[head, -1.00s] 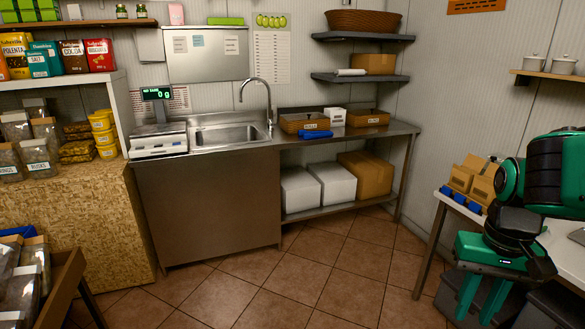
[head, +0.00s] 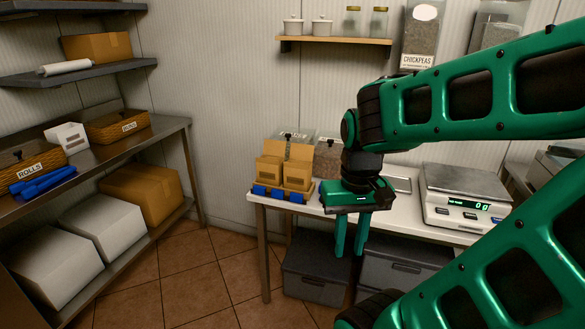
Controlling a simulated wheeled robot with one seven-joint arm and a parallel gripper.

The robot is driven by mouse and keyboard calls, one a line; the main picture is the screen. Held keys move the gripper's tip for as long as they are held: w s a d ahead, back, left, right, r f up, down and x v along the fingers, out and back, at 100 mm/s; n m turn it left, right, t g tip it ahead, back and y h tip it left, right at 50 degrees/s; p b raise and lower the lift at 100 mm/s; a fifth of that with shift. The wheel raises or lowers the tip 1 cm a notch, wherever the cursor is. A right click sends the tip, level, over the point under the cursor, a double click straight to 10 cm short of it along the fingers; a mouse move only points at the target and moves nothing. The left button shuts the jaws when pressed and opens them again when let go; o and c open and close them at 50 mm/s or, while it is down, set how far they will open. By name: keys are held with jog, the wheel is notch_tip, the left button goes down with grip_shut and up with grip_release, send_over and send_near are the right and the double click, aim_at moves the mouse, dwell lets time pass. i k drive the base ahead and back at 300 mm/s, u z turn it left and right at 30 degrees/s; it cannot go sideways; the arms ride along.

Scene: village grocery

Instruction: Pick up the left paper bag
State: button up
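Two brown paper bags stand side by side in a low tray (head: 258,195) at the left end of the white table (head: 406,213). The left paper bag (head: 269,171) and the right paper bag (head: 297,174) are close together. Their lower fronts are partly covered by blue pieces. My gripper (head: 351,238) hangs to the right of the bags, fingers pointing down. It appears in front of the table's front edge. Its two green fingers are apart with nothing between them.
A scale (head: 463,195) reading 0 stands on the table right of my gripper. Clear containers stand behind the bags. Dark bins (head: 315,267) sit under the table. A steel bench (head: 150,140) with baskets is at left, with free floor between.

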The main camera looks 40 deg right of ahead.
aim_at(269, 169)
jog(key=z, duration=0.35)
jog(key=i, duration=1)
jog(key=z, duration=0.35)
